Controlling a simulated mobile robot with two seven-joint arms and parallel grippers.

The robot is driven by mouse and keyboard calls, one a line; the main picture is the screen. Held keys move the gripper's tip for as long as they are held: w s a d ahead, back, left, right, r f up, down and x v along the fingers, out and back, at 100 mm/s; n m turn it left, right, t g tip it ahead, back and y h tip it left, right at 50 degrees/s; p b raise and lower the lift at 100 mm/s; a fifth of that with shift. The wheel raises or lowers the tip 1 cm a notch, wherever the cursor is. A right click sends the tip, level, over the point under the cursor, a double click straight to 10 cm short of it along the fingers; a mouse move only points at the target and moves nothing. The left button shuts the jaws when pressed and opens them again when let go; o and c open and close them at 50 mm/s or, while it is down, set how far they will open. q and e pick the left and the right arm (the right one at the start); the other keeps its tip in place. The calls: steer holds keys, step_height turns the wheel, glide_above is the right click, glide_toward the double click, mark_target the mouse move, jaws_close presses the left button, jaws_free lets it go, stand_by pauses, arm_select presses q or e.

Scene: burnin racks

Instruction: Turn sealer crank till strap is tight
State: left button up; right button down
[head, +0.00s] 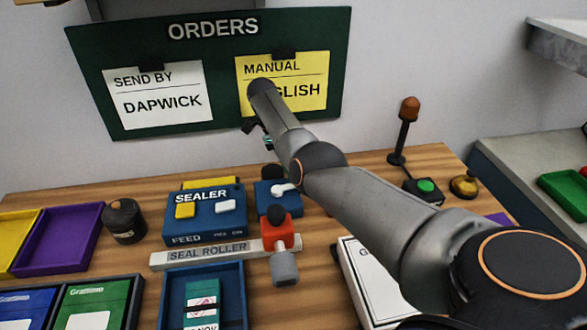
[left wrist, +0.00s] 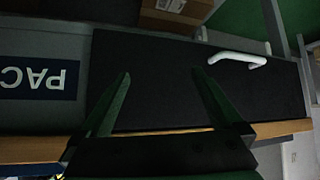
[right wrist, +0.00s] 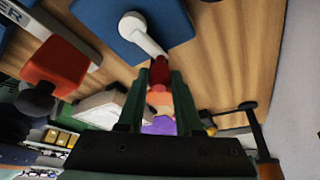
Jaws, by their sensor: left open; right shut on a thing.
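The blue sealer (head: 205,232) stands at the back middle of the bench in the head view. Beside it is a blue crank housing (head: 265,200) with a white crank arm (head: 285,188). In the right wrist view the white crank arm (right wrist: 146,38) ends in a red knob (right wrist: 160,72). My right gripper (right wrist: 158,80) is shut on that knob. In the head view my right arm reaches over the bench, its gripper small and partly hidden. My left gripper (left wrist: 160,80) is open and empty, outside the head view. I cannot make out the strap clearly.
The seal roller bar (head: 172,259) with a red block (head: 281,234) lies before the sealer. A blue tray (head: 236,292) holds a teal box (head: 201,295). A beacon (head: 409,108) and green button (head: 426,187) stand right. A dark panel (left wrist: 150,70) lies beneath my left gripper.

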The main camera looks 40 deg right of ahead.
steer(key=c, duration=0.6)
jaws_free()
